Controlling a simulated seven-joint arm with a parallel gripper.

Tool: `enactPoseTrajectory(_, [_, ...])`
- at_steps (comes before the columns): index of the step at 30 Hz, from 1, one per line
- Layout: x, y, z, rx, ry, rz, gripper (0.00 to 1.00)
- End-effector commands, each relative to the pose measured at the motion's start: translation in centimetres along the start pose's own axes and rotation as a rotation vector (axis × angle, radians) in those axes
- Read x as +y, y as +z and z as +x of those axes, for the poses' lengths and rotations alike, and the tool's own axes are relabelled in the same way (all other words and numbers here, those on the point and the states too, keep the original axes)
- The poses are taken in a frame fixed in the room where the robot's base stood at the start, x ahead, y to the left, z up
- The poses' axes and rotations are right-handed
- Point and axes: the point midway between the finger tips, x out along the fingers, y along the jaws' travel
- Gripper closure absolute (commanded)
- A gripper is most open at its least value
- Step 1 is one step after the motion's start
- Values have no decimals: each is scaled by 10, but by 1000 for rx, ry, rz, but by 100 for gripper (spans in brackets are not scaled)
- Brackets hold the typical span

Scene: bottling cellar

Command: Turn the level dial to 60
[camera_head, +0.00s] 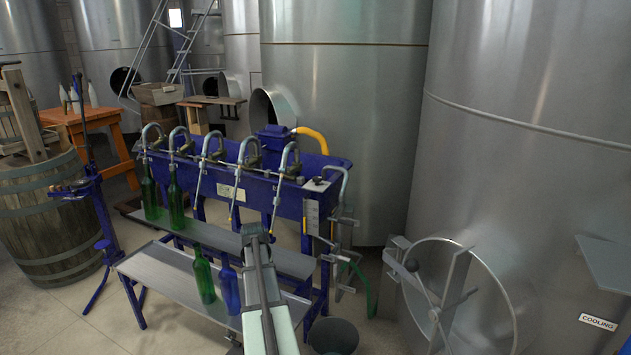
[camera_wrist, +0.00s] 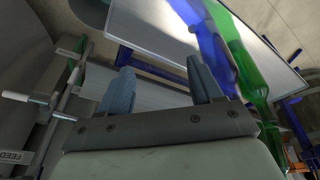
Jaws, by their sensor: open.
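A small dark knob on a pale plate (camera_head: 317,182) sits at the right end of the blue filling machine's top (camera_head: 262,190); it looks like the level dial, but its marks and setting are too small to read. My gripper (camera_wrist: 160,85) is open, with nothing visible between its two blue-grey fingers. In the head view my arm reaches up from the bottom middle, its end in front of the machine, lower and left of the knob. I cannot make out the dial in the wrist view.
Green bottles (camera_head: 176,204) stand on the machine's upper shelf (camera_head: 235,248). A green bottle (camera_head: 203,277) and a blue bottle (camera_head: 228,286) are on the lower tray (camera_head: 165,272), close left of my arm. Pipes and valves (camera_head: 343,220) line the machine's right end. A spoked wheel (camera_head: 440,300) is at right.

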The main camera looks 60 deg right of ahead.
Motion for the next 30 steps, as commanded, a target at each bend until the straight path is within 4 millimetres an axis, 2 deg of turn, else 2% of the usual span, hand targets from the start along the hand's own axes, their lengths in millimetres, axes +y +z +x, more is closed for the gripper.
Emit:
enactPoseTrajectory(1, [17, -24, -15, 24, 10, 21, 35])
enactPoseTrajectory(6, [66, -79, -68, 86, 44, 86, 35])
enactPoseTrajectory(11, [113, -127, -125, 141, 80, 154, 35])
enactPoseTrajectory(15, [151, -166, -180, 183, 110, 218, 35])
enactPoseTrajectory(18, [173, -190, -218, 208, 130, 262, 35])
enactPoseTrajectory(21, [187, -211, -252, 224, 146, 305, 35])
enactPoseTrajectory(27, [204, -257, -311, 232, 178, 408, 35])
enactPoseTrajectory(30, [212, -272, -315, 199, 198, 485, 35])
